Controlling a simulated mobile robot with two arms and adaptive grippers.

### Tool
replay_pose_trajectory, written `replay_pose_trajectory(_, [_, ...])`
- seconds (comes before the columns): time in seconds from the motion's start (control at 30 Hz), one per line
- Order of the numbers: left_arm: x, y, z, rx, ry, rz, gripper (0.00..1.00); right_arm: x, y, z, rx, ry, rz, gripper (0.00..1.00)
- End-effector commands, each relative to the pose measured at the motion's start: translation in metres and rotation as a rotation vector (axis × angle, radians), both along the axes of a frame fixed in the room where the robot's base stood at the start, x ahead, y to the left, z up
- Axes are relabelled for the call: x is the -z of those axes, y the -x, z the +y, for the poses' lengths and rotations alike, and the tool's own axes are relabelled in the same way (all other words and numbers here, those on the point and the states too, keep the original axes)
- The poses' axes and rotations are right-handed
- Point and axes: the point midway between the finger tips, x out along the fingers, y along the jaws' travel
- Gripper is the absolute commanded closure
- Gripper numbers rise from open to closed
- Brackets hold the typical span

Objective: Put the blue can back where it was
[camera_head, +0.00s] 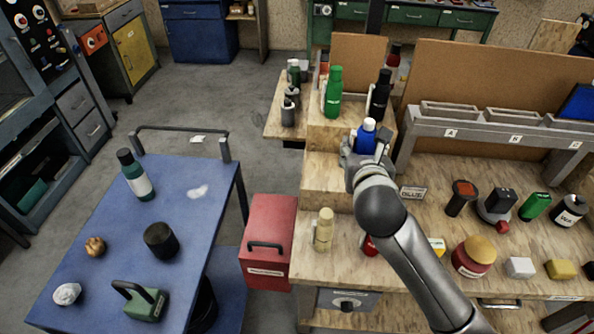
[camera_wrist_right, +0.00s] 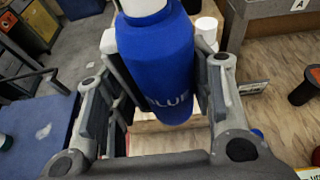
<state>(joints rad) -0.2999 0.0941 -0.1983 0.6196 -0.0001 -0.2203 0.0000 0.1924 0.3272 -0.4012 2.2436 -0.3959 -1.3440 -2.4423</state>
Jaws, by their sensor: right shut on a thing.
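The blue can (camera_head: 366,138) has a white top and shows in the head view at the wooden stepped stand. In the right wrist view the blue can (camera_wrist_right: 158,65) fills the middle, upright, with the word BLUE on its side. My right gripper (camera_head: 364,152) is shut on it, with one finger on each side. A label reading BLUE (camera_head: 412,192) stands on the bench just right of the gripper. My left gripper is not in view.
A green bottle (camera_head: 333,92) and a black bottle (camera_head: 380,95) stand on the upper step behind. A beige bottle (camera_head: 324,229) stands on the bench in front. A grey shelf (camera_head: 490,128) is at right. A blue cart (camera_head: 205,225) stands left.

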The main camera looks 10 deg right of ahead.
Motion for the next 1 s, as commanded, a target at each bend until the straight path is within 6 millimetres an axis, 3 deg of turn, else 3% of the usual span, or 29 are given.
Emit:
replay_pose_trajectory(0.17, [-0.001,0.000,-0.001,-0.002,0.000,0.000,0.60,0.003,-0.008,0.004,-0.003,0.000,0.003,0.60])
replay_pose_trajectory(0.47, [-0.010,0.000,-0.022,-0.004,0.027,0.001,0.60,0.025,-0.059,0.013,-0.003,-0.001,0.003,0.60])
replay_pose_trajectory(0.7, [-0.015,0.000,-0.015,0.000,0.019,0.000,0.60,0.049,-0.095,0.020,-0.003,-0.002,0.006,0.60])
replay_pose_trajectory(1.0, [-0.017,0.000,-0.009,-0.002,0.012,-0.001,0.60,0.085,-0.125,0.025,-0.004,-0.001,0.002,0.60])
